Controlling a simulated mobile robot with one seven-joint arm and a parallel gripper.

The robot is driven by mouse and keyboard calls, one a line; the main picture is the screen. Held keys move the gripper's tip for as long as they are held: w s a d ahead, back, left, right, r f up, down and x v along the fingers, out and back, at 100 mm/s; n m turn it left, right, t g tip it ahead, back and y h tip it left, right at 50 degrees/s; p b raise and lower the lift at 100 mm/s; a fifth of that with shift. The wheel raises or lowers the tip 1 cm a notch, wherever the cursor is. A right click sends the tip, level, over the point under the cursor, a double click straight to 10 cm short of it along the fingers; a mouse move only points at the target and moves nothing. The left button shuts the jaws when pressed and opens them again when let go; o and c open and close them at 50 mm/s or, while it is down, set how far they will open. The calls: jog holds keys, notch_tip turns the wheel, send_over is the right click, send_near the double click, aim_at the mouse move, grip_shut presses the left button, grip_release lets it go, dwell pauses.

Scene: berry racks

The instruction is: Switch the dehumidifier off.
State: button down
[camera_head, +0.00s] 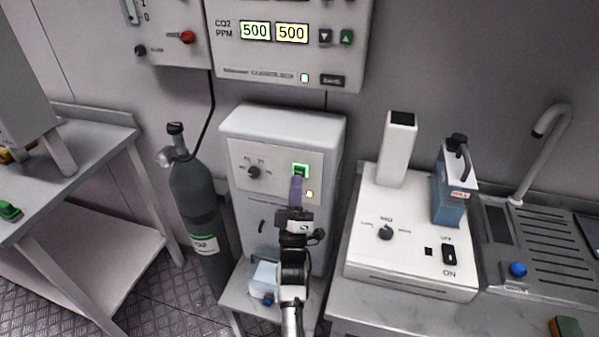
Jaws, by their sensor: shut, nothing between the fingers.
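A light grey box (283,124), which looks like the dehumidifier, stands in the middle on a low stand against the wall. Its front panel has a dark dial (254,172) at the left and a green-lit switch (300,169) at the right. My arm hides part of the box's lower front.
A CO2 cylinder (198,200) stands left of the box, with a cable above it. A CO2 control panel (290,62) hangs above. To the right, a white device (404,268) with a dial and rocker switch sits on a bench beside a sink. A metal table (85,150) is at left.

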jog(key=shift+w+d, duration=0.15)
jog(key=shift+w, duration=0.3)
jog(key=shift+w+d+b, duration=0.15)
jog(key=shift+w+b, duration=0.3)
dwell(0.8)
jog(key=shift+s, duration=0.15)
jog(key=shift+s+a, duration=0.25)
jog(key=shift+s, duration=0.5)
jog(key=shift+s, duration=0.1)
jog(key=s, duration=0.1)
jog(key=s+a, duration=0.1)
jog(key=s, duration=0.1)
jog(key=s+p, duration=0.1)
jog(key=shift+s+a, duration=0.25)
jog(key=shift+a, duration=0.05)
